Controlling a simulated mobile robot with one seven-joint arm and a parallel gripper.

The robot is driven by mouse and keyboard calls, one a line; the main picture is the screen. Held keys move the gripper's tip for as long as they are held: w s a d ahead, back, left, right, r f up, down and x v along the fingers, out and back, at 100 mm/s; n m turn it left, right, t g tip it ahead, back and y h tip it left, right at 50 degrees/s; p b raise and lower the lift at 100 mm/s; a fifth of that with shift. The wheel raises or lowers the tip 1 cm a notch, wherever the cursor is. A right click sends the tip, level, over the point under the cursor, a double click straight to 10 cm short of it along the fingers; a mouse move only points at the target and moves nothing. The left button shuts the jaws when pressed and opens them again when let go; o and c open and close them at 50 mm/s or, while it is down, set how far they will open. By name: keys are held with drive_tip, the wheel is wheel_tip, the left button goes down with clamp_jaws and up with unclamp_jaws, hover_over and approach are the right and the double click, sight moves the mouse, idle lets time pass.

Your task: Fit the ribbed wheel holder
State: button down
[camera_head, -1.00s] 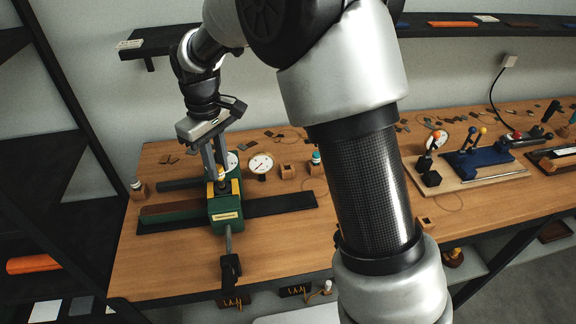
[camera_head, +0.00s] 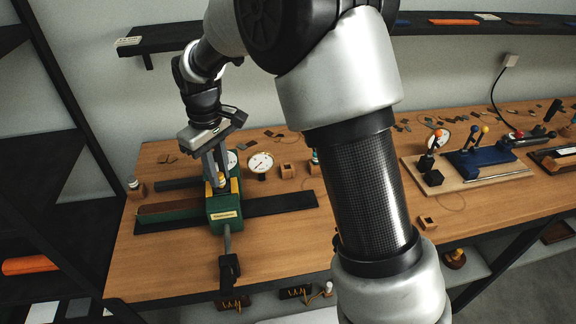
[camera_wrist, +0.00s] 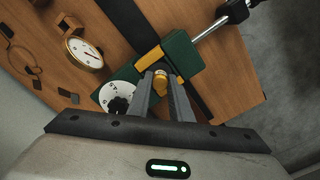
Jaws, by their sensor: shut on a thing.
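The green press (camera_head: 225,206) stands on the left of the bench, with yellow strips on its body. My gripper (camera_head: 218,178) is directly over it, pointing down. It is shut on a small holder (camera_head: 221,181) with a yellow band. The holder's lower part is hidden at the press body, so I cannot tell how deep it sits or see its ribbed wheel. In the wrist view, the holder (camera_wrist: 160,76) shows between my fingertips (camera_wrist: 163,84), at the press head (camera_wrist: 178,52). A white dial (camera_wrist: 114,95) with a black knob is beside it.
A round gauge (camera_head: 260,163) and a wooden block (camera_head: 288,170) stand right of the press. A white-capped holder (camera_head: 134,184) stands at the left. The press handle (camera_head: 229,268) reaches past the front edge. A blue fixture (camera_head: 478,160) is at the right.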

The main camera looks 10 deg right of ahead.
drive_tip(key=shift+f, duration=0.15)
drive_tip(key=c, duration=1.5)
unclamp_jaws()
wheel_tip(320, 180, up, 18)
drive_tip(key=shift+f+p, duration=0.25)
drive_tip(key=shift+p, duration=0.35)
drive_tip(key=s+d+r+m+t+p, duration=0.1)
drive_tip(key=s+d+r+m+t, duration=0.15)
drive_tip(key=s+d, duration=0.55)
drive_tip(key=s+d+r+m+t+p, duration=0.1)
drive_tip(key=s+d+r+m+t, duration=0.1)
drive_tip(key=s+d+r+m, duration=0.35)
drive_tip(key=shift+m+t, duration=0.5)
drive_tip(key=shift+t, duration=0.05)
drive_tip(key=s+d+f, duration=0.1)
drive_tip(key=s, duration=0.2)
drive_tip(key=s+d+f, duration=0.2)
drive_tip(key=s, duration=0.1)
drive_tip(key=s+d+f+p, duration=0.1)
drive_tip(key=s+d+f, duration=0.1)
drive_tip(key=s, duration=0.1)
drive_tip(key=shift+d+f, duration=0.15)
drive_tip(key=shift+d, duration=0.1)
